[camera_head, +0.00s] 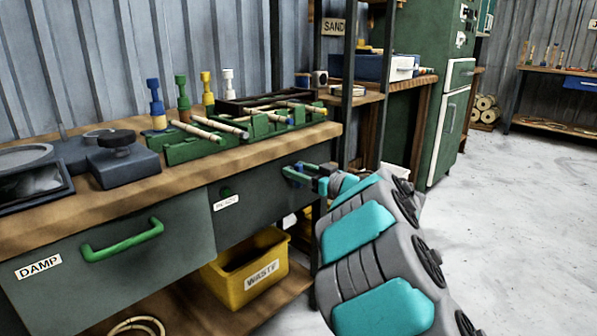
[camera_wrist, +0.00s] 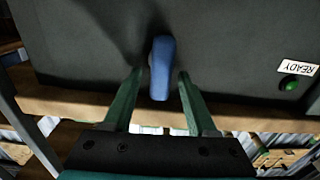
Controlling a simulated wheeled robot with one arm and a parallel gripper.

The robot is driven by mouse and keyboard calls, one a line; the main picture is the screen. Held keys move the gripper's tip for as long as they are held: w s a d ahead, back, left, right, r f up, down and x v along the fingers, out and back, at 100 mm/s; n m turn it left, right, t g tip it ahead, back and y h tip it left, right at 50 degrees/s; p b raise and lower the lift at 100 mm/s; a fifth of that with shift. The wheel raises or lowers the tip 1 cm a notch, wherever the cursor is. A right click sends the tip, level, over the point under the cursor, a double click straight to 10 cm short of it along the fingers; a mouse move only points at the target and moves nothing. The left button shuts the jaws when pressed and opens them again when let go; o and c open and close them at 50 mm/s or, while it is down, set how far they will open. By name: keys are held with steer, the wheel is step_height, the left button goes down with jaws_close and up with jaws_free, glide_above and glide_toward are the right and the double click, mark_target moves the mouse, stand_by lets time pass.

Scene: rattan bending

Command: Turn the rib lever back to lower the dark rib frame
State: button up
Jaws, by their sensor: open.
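The blue rib lever (camera_wrist: 162,68) sticks out from the dark front panel of the bench in the wrist view. My gripper (camera_wrist: 161,82) is open, with one green finger on each side of the lever and a small gap showing around it. In the head view my gripper (camera_head: 299,173) is at the right end of the bench front, where the lever is mostly hidden. The dark rib frame (camera_head: 243,104) lies over the back of the green jig (camera_head: 185,150) on the bench top, and rattan rods rest across the jig. I cannot tell its exact height.
A READY label (camera_head: 226,201) and green button (camera_head: 225,191) sit on the panel left of my gripper. A DAMP drawer with a green handle (camera_head: 122,241) is further left. A yellow WASTE bin (camera_head: 245,270) stands below. The floor (camera_head: 510,200) at right is clear.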

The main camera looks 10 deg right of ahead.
steer(key=shift+c, duration=0.4)
jaws_close()
